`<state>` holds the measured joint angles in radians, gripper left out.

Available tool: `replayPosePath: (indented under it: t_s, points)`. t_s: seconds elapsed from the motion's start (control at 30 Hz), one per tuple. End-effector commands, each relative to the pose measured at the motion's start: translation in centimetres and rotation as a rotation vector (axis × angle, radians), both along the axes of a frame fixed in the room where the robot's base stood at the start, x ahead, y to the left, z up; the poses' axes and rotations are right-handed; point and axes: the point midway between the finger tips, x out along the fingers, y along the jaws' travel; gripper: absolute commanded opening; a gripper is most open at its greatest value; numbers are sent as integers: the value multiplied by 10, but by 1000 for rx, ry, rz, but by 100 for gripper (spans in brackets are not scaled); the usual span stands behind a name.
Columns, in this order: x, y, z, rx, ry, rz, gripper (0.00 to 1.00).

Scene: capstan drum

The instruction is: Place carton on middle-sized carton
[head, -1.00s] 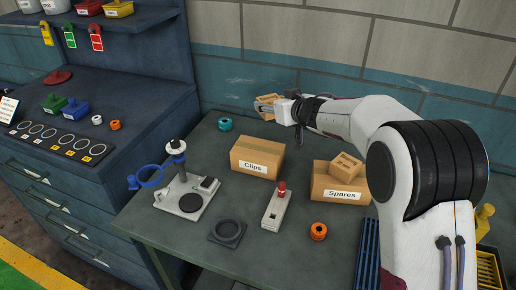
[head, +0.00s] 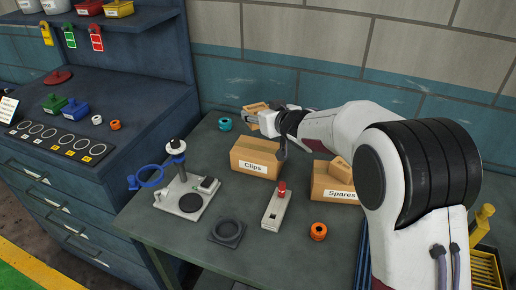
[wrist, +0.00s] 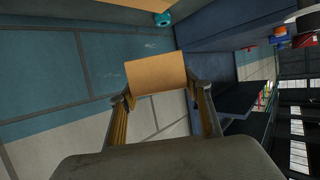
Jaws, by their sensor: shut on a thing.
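My gripper (head: 252,117) is shut on a small brown carton (head: 258,106) and holds it above the back of the bench, behind the Clips carton. In the wrist view the held carton (wrist: 156,75) sits between the two fingers (wrist: 160,98), against a view of the wall. A brown carton labelled Clips (head: 248,165) stands on the bench, in front of and below my gripper. A brown carton labelled Spares (head: 322,181) stands to its right, with a small carton (head: 342,169) on top. My arm hides the right part of both.
A teal ring (head: 225,124) lies at the back left. A stand with a blue ring (head: 180,200), a dark round fixture (head: 227,232), a grey box with a red knob (head: 276,208) and an orange ring (head: 318,232) occupy the front. The wall (head: 300,70) rises behind.

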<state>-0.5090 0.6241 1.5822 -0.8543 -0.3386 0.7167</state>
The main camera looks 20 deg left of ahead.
Motion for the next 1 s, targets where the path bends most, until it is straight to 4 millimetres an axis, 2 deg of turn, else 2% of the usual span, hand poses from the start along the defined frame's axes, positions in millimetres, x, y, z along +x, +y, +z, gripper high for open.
replayPosePath:
  t_s: [0.27,0.73,1.0]
  points:
    - [0,1,-5,2,1,0,21]
    - [0,0,-56,1,1,1,21]
    - [0,1,-62,2,-1,1,21]
